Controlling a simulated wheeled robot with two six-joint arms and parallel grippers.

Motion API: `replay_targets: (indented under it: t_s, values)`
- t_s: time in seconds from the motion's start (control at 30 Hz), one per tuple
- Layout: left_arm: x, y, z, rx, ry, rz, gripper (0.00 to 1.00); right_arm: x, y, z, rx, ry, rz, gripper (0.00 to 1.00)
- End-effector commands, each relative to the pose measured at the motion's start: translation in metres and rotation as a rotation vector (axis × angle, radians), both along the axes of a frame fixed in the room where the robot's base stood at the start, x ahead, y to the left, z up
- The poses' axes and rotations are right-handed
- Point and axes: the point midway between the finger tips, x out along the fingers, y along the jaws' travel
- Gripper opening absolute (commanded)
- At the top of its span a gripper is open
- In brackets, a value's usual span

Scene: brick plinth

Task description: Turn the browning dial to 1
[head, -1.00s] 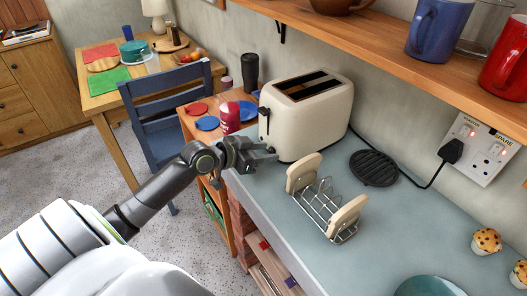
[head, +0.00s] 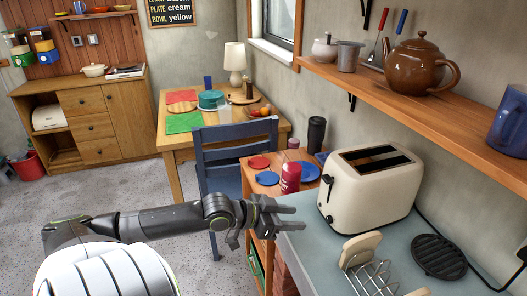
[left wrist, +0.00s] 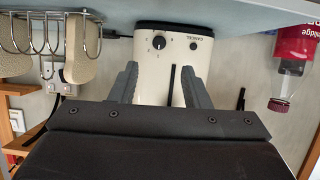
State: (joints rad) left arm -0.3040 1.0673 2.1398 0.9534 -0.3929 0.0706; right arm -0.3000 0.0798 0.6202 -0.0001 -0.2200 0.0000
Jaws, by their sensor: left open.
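The cream toaster (head: 368,188) stands on the grey-blue worktop, its end with the lever slot facing my left gripper. In the left wrist view the toaster (left wrist: 170,75) appears upside down. The black browning dial (left wrist: 158,43) is on its end panel, next to a button marked CANCEL (left wrist: 193,46). The dial's exact setting is too small to read. My left gripper (head: 301,217) is open and empty, just left of the toaster and apart from it. In the left wrist view its fingers (left wrist: 160,84) spread either side of the toaster end, short of the dial.
A wire toast rack (head: 372,275) with bread stands in front of the toaster. A dark red bottle (head: 290,178) and blue plates stand on the low wooden unit behind my gripper. A black round trivet (head: 439,256) lies right of the toaster. A shelf runs above.

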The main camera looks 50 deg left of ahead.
Motion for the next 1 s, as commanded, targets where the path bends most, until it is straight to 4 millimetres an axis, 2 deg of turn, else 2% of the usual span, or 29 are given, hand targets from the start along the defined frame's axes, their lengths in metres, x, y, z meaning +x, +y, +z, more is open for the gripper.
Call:
replay_targets:
  t_s: [0.3,0.5,0.7,1.0]
  values:
    - [-0.039,0.016,0.022,0.002,0.007,-0.001,0.43,0.0,0.0,0.033,0.0,0.0,0.0,0.36]
    - [-0.056,0.024,0.029,-0.001,0.003,0.001,0.43,0.0,0.0,0.05,0.0,0.0,0.0,0.36]
    - [-0.065,0.027,0.031,0.0,0.002,-0.002,0.43,0.0,0.0,0.056,0.0,0.0,0.0,0.36]
    - [-0.066,0.027,0.03,-0.001,0.0,-0.002,0.43,0.0,0.0,0.055,0.0,0.0,0.0,0.36]
